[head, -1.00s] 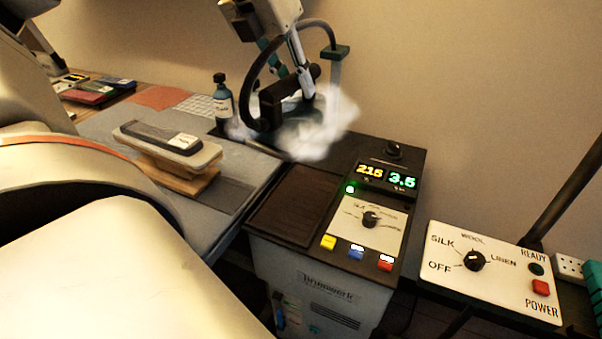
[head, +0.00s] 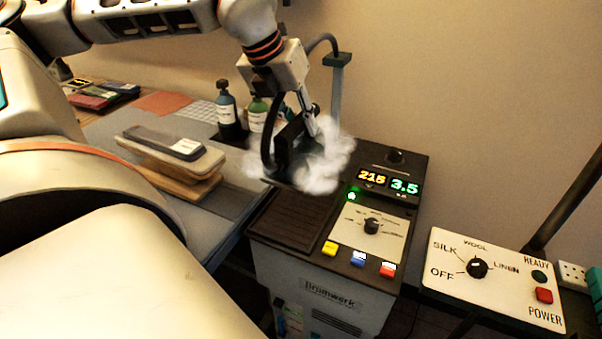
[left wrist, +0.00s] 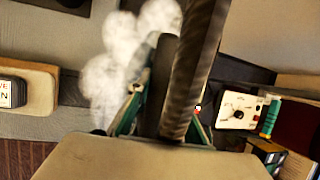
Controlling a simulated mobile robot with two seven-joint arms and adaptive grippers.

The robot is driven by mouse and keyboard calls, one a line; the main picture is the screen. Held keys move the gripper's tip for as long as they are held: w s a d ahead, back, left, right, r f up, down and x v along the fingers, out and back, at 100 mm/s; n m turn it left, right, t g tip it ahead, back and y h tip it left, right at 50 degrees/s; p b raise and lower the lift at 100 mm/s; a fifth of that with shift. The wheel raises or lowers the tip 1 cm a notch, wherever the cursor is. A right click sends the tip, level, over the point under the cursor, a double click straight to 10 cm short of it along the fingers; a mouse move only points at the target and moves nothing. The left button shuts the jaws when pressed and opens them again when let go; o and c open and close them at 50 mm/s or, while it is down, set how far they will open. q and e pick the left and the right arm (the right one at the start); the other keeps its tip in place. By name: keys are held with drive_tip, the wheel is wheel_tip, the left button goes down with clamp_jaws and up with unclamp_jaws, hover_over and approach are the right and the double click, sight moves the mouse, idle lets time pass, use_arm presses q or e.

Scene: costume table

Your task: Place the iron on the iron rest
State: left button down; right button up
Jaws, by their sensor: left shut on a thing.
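My left gripper (head: 306,118) is shut on the dark handle of the iron (head: 288,146). The iron hangs beside the back end of the dark ribbed iron rest (head: 292,212) on top of the steam station. White steam around the iron hides much of its body, and I cannot tell whether it touches the rest. In the left wrist view, my gripper's teal fingers (left wrist: 162,115) stand either side of the dark handle, with steam at left. My right gripper is not in view.
The steam station's panel (head: 372,230) has a dial and coloured buttons. A sleeve board (head: 205,164) lies at left, with two bottles (head: 226,105) behind it. A dark hose (head: 268,125) loops beside the iron. A control box (head: 490,275) stands at right.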

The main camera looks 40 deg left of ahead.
sight(297, 147)
use_arm(q)
wheel_tip(297, 147, down, 8)
drive_tip(key=shift+f, duration=0.1)
wheel_tip(297, 147, down, 5)
drive_tip(key=shift+r+b, duration=0.1)
drive_tip(key=shift+b, duration=0.55)
drive_tip(key=c, duration=2.2)
unclamp_jaws()
drive_tip(key=shift+f, duration=0.2)
drive_tip(key=shift+c, duration=0.2)
drive_tip(key=o, duration=0.4)
drive_tip(key=shift+r, duration=0.1)
